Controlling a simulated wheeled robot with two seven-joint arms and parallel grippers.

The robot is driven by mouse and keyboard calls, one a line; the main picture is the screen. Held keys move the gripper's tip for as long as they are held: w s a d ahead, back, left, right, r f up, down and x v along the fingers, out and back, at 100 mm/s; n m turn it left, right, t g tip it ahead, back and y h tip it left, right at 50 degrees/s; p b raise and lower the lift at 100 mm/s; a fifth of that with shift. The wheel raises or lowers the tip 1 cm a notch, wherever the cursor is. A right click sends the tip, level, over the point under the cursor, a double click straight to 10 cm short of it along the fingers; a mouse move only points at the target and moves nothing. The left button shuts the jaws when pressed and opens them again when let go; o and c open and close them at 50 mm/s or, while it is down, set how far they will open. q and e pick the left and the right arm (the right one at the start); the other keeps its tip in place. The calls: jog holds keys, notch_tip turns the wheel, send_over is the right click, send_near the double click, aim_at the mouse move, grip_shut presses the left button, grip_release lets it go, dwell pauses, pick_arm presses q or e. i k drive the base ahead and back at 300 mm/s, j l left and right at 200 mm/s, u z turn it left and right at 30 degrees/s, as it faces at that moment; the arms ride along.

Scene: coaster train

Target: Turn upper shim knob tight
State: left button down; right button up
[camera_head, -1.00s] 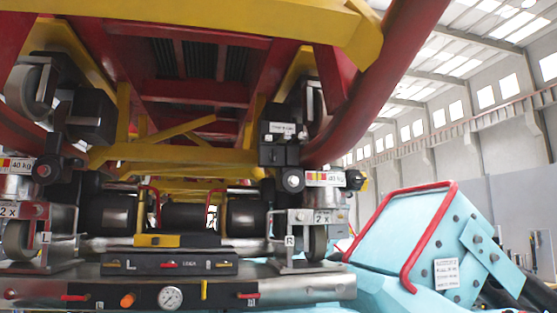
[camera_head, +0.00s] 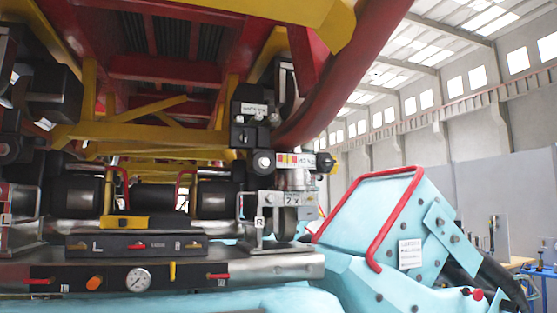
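The underside of the red and yellow coaster train fills the left and middle of the head view. On its right wheel assembly, a black block (camera_head: 252,109) carries a white label too small to read surely. Below it is a round grey-ended knob or bolt (camera_head: 263,162). A black and yellow knob (camera_head: 327,162) sticks out to the right, at the end of a labelled bar (camera_head: 295,160). I cannot tell for certain which one is the upper shim knob. Neither gripper shows in this view.
At the right stands a turquoise steel housing (camera_head: 415,225) with a red tubular bar (camera_head: 385,220). Open hall space lies beyond it.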

aim_at(244, 137)
jog(key=i+l, duration=0.1)
jog(key=l, duration=0.35)
jog(key=i+l, duration=0.1)
jog(key=l, duration=0.35)
jog(key=i+l, duration=0.1)
jog(key=l, duration=0.3)
jog(key=i+l, duration=0.15)
jog(key=l, duration=0.3)
jog(key=u, duration=1.65)
